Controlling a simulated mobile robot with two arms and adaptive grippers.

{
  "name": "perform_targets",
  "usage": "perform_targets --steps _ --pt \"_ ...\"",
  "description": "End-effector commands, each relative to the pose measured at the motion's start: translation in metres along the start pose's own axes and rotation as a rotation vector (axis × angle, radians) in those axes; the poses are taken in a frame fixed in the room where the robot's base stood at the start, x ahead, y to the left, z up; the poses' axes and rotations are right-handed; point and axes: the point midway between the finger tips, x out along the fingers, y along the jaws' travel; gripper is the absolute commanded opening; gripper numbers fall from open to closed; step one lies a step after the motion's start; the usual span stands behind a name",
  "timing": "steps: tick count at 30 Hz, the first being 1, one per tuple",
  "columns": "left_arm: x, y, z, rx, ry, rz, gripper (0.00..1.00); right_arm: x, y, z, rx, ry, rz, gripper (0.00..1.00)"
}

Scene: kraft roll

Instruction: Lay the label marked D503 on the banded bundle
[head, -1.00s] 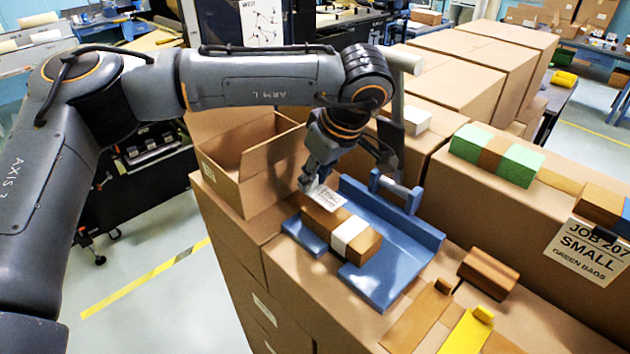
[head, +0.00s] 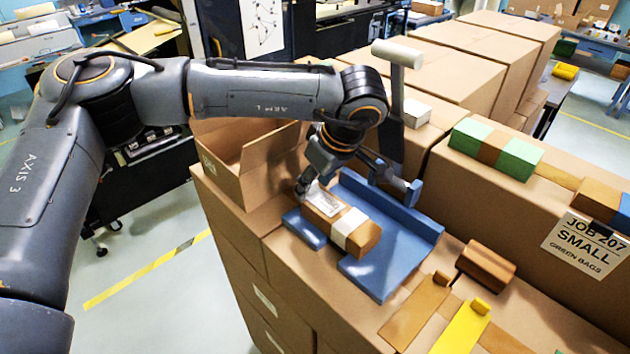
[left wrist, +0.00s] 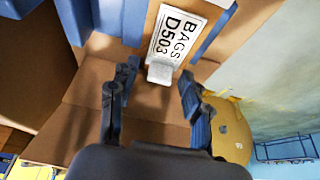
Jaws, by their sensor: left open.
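The label marked D503 (left wrist: 175,38) is a white card with black print and a small pale tab at one end. In the head view the label (head: 323,204) lies on the banded bundle (head: 364,240), a brown block with a white band, and covers its top on the far-left side of the band. The bundle rests in a blue tray (head: 405,262). My left gripper (head: 305,188) is at the label's far-left end. The left wrist view shows its two fingers (left wrist: 157,105) apart, with the label's tab just beyond them. My right gripper is out of view.
An open carton (head: 245,165) stands behind and left of the tray. A brown block (head: 487,264) and a yellow strip (head: 463,332) lie to its right. A grey post with a pale cylinder on top (head: 398,54) rises behind. Taller cartons stand at the right.

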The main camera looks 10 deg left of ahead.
Motion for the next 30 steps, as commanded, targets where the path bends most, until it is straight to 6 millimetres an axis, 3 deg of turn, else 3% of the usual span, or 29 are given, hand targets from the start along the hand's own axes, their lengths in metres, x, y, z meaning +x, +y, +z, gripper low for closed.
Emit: perform_targets --steps 3,5,15,21,30 --pt "-0.006 0.0 -0.003 0.0 0.0 0.001 0.48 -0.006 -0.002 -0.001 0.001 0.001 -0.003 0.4" --pt "-0.008 0.001 -0.001 -0.001 0.001 0.004 0.48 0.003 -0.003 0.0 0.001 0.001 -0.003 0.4" --pt "-0.078 0.001 0.001 0.0 0.001 0.006 0.48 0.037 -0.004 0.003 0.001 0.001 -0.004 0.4" --pt "-0.111 0.001 0.0 0.0 0.0 0.002 0.48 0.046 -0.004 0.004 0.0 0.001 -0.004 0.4" --pt "-0.124 0.0 -0.001 0.002 0.0 0.001 0.48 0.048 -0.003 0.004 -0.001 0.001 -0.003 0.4"
